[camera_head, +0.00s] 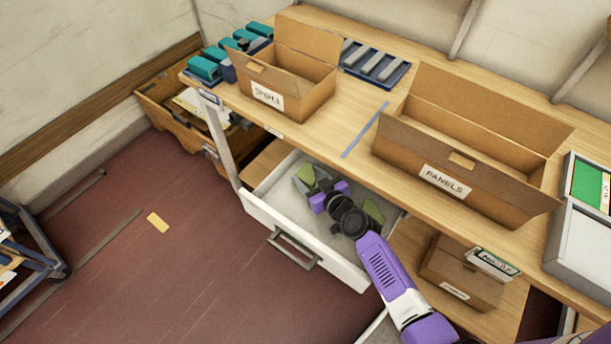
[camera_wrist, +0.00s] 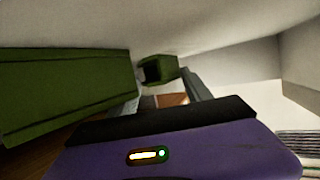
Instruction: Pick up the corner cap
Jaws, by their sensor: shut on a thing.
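My gripper (camera_head: 316,190) reaches down into the open white drawer (camera_head: 302,248) under the bench. It is shut on a small olive-green piece (camera_head: 305,175), which looks like the corner cap. In the wrist view, a small green piece with a dark hollow end (camera_wrist: 157,69) shows beyond the purple gripper body. The fingers' contact with it is mostly hidden. A second olive-green piece (camera_head: 373,212) is in the right part of the drawer, partly behind my wrist. A large green block (camera_wrist: 65,92) fills the left of the wrist view.
On the bench (camera_head: 340,165) above the drawer stand an open cardboard box (camera_head: 290,85) and a larger box labelled PANELS (camera_head: 480,165). A small cardboard box (camera_head: 455,280) sits on the shelf right of the drawer. The floor (camera_head: 170,270) at left is mostly clear.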

